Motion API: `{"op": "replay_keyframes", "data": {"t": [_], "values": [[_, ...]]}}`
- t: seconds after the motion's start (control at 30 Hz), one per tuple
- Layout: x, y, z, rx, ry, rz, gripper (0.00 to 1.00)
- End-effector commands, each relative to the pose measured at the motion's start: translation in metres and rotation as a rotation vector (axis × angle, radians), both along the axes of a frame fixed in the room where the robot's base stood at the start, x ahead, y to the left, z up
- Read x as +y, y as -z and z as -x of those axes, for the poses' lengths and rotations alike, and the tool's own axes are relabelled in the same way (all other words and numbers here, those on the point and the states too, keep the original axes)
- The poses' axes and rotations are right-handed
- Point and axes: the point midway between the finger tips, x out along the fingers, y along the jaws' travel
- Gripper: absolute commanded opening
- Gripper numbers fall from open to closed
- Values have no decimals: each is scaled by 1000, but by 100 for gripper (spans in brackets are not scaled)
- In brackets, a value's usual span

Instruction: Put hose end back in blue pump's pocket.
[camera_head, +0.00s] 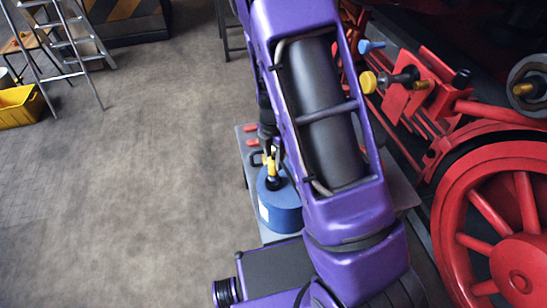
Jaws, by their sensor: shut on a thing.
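The blue pump (280,211), a round blue can with a pale label and a dark neck, stands on a grey cart (272,236). My gripper (270,152) is small and dark here, just above the pump's top, partly hidden by my purple arm. It is shut on a small yellow piece, seemingly the hose end (271,165), held upright close over or at the pump's top. A black loop (256,158) shows just left of it; I cannot tell whether it is hose or handle. The pocket cannot be made out, nor whether the hose end touches it.
Red-handled items (251,142) lie on the cart behind the pump. Red locomotive wheels (500,235) and rods with yellow and blue knobs stand close on the right. A stepladder (70,45) and yellow crate (20,106) are far left. The floor between is clear.

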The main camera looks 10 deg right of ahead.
Motion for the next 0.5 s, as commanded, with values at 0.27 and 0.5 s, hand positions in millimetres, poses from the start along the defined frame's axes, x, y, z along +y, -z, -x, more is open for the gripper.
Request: {"op": "replay_keyframes", "data": {"t": [0.27,0.5], "values": [[0,8,0,-1,-1,1,0],[0,15,0,-1,0,0,0]]}}
